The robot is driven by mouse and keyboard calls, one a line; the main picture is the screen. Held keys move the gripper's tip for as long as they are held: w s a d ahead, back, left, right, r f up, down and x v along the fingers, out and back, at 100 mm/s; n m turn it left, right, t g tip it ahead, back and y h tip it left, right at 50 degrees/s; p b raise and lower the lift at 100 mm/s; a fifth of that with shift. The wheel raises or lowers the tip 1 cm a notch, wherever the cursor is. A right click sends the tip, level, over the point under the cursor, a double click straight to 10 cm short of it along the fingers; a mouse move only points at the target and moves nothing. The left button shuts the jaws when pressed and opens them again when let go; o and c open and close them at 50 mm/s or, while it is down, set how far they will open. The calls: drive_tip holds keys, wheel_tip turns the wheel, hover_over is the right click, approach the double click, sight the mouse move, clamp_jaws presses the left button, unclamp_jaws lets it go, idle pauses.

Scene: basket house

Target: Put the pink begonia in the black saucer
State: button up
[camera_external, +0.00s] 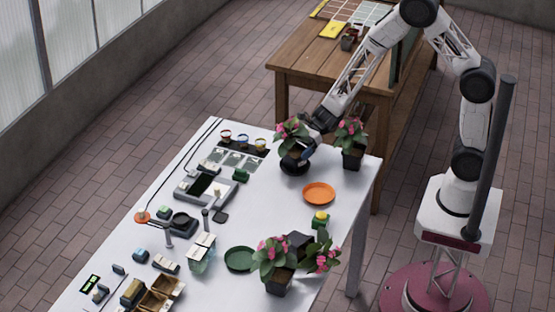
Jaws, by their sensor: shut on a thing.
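A pink begonia (287,131) with green leaves stands in a dark pot at the far end of the white table. My gripper (306,151) reaches down from the upper right and is shut on this begonia's pot, as far as I can see. The black saucer (293,169) is directly below the pot. The pot looks upright and in or just above the saucer; I cannot tell whether they touch. The gripper hides part of the pot, and the fingertips are small and dark.
Another pink begonia (352,138) stands close to the right of my gripper. An orange saucer (319,193) lies in front, and a green saucer (240,259) lies nearer. More begonias (275,262) stand at the near right. Small paint cups (243,141) and a grey device (206,188) are at left.

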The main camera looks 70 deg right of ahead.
drive_tip(key=shift+f, duration=0.15)
drive_tip(key=o, duration=0.8)
drive_tip(key=shift+s+d+r, duration=0.1)
drive_tip(key=shift+d+r, duration=0.2)
drive_tip(key=shift+v, duration=5.7)
drive_tip(key=shift+s, duration=0.1)
drive_tip(key=shift+a+r, duration=0.1)
